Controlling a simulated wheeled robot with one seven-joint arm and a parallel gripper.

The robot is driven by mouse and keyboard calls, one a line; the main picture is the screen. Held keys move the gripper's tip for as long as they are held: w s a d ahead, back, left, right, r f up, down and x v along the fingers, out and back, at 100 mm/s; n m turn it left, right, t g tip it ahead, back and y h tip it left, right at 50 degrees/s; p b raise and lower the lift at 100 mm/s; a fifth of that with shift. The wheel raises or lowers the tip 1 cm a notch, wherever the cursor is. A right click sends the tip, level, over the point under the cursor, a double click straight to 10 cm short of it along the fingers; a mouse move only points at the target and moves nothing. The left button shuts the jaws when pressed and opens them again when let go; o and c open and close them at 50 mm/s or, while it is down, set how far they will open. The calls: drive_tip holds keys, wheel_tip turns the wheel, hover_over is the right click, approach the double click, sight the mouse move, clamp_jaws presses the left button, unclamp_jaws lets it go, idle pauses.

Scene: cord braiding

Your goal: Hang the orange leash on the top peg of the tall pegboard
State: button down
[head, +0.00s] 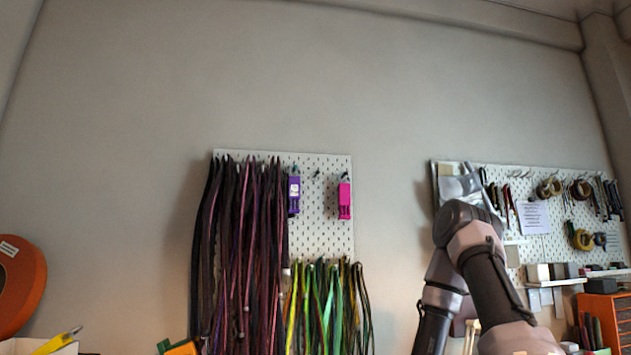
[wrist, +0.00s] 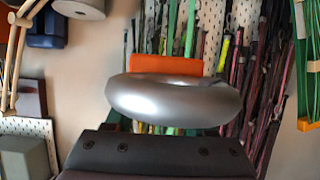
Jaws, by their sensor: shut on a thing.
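The tall pegboard (head: 325,235) stands against the wall left of centre in the head view. Purple (head: 294,193) and magenta (head: 344,198) leashes hang near its top, with a small bare peg (head: 316,175) between them. My gripper (head: 462,182) is raised to the right of this board, in front of the other pegboard. In the wrist view, an orange piece (wrist: 178,68), which looks like the orange leash, shows just beyond the rounded grey finger (wrist: 172,100). My gripper is shut on it. The finger hides its lower part, and I cannot make it out in the head view.
Long dark cords (head: 240,250) cover the left of the tall board, and coloured cords (head: 325,310) hang lower right. The right pegboard (head: 520,185) carries tools and tape rolls. An orange disc (head: 20,285) is at far left. Bare wall lies between the boards.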

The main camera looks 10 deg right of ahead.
drive_tip(key=shift+w, duration=0.8)
drive_tip(key=shift+a, duration=0.15)
